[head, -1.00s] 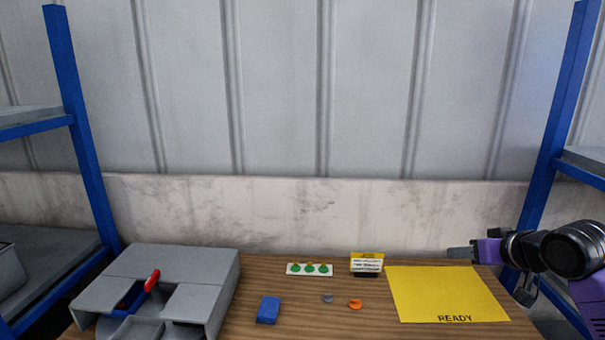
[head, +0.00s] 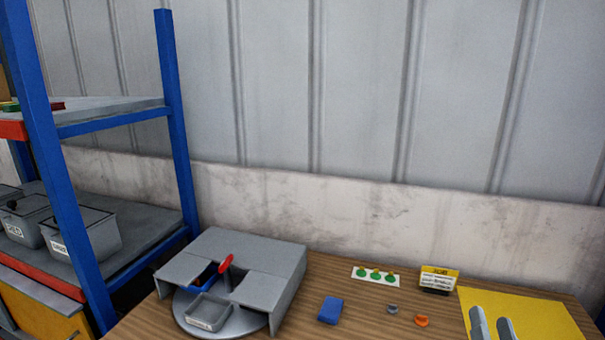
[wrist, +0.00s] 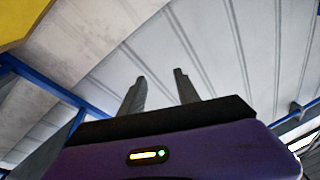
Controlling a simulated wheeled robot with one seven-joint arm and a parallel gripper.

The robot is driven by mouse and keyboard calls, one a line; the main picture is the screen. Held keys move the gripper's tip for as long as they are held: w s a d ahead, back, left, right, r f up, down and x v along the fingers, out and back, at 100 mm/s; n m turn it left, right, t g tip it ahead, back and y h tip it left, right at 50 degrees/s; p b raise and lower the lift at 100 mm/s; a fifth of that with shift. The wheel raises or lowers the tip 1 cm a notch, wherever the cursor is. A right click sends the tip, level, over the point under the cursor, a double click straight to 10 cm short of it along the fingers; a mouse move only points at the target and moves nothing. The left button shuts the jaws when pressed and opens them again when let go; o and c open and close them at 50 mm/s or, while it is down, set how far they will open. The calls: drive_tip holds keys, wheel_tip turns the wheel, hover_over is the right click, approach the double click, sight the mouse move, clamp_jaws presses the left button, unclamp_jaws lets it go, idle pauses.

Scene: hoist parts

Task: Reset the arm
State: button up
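My gripper (head: 492,324) shows at the bottom right of the head view, its two grey fingers in front of the yellow mat (head: 550,318). In the wrist view my gripper (wrist: 159,88) points toward the wall, with its two fingers apart and nothing between them. It is open and empty. The rest of my arm is out of the head view.
A grey housing (head: 262,262) with a red lever (head: 225,264) and a grey bin (head: 208,312) stands on the wooden table. A blue block (head: 331,310), a grey piece (head: 392,309), an orange piece (head: 421,320), a green-button card (head: 376,275) and a yellow-topped sign (head: 438,279) lie rightward. Blue shelving (head: 178,130) stands left.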

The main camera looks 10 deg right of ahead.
drive_tip(key=s+a+f+n+g+y, duration=0.1)
drive_tip(key=s+a+f+n+y, duration=0.2)
drive_tip(key=s, duration=0.5)
drive_tip(key=s+a+f+n+g+y, duration=0.1)
drive_tip(key=s+a+f+n+y, duration=0.2)
drive_tip(key=s+a+f, duration=0.3)
drive_tip(key=s+a+f+n+g+y, duration=0.1)
drive_tip(key=s+a+f+n+y, duration=0.2)
drive_tip(key=s+a, duration=0.5)
drive_tip(key=s+f+n, duration=0.1)
drive_tip(key=s, duration=0.2)
drive_tip(key=shift+s+a+f+y, duration=0.2)
drive_tip(key=shift+s+y, duration=0.1)
drive_tip(key=shift+s, duration=0.1)
